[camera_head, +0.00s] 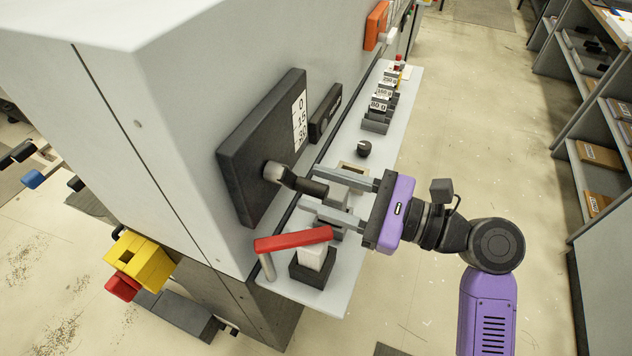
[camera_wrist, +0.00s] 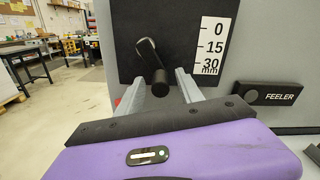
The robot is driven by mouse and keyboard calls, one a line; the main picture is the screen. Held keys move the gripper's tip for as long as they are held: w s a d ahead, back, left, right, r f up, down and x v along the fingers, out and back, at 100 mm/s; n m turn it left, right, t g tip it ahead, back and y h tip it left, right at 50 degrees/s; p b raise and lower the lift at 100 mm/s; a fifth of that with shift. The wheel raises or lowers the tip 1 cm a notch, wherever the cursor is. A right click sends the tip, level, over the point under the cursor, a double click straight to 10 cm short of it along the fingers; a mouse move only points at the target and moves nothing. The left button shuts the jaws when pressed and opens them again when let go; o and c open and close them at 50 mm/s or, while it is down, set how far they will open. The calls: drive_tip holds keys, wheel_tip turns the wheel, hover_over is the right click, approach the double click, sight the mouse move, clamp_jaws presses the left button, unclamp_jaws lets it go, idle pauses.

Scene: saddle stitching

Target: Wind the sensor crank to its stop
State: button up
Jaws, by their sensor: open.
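The sensor crank (camera_head: 285,177) sticks out of a dark panel (camera_head: 248,165) on the machine's side. Its arm ends in a dark handle (camera_head: 312,188), which also shows in the wrist view (camera_wrist: 160,84). A white scale (camera_head: 300,120) marked 0, 15 and 30 mm is on the panel. My gripper (camera_head: 333,198) is open, its two grey fingers pointing at the panel. The handle's end lies near the fingertips, between them in the wrist view. I cannot tell whether a finger touches it.
A light shelf (camera_head: 345,290) runs along the machine below my gripper, with a red-topped lever (camera_head: 293,239), a dark knob (camera_head: 364,149) and several labelled blocks (camera_head: 378,103). A black FEELER plate (camera_wrist: 277,94) sits right of the panel.

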drive_tip(key=shift+w+a, duration=0.2)
drive_tip(key=shift+a, duration=0.4)
clamp_jaws()
drive_tip(key=shift+w+r+n, duration=0.1)
drive_tip(key=shift+n, duration=0.2)
drive_tip(key=w+r+n, duration=0.2)
drive_tip(key=n, duration=0.3)
wheel_tip(320, 180, up, 5)
drive_tip(key=n+b, duration=0.7)
drive_tip(key=n, duration=0.9)
hover_over(315, 185)
drive_tip(key=shift+w+d, duration=0.2)
drive_tip(key=shift+w, duration=0.25)
drive_tip(key=shift+s+a+r+n+b, duration=0.15)
drive_tip(key=shift+s+r+n+b, duration=0.3)
drive_tip(key=shift+n+b, duration=0.55)
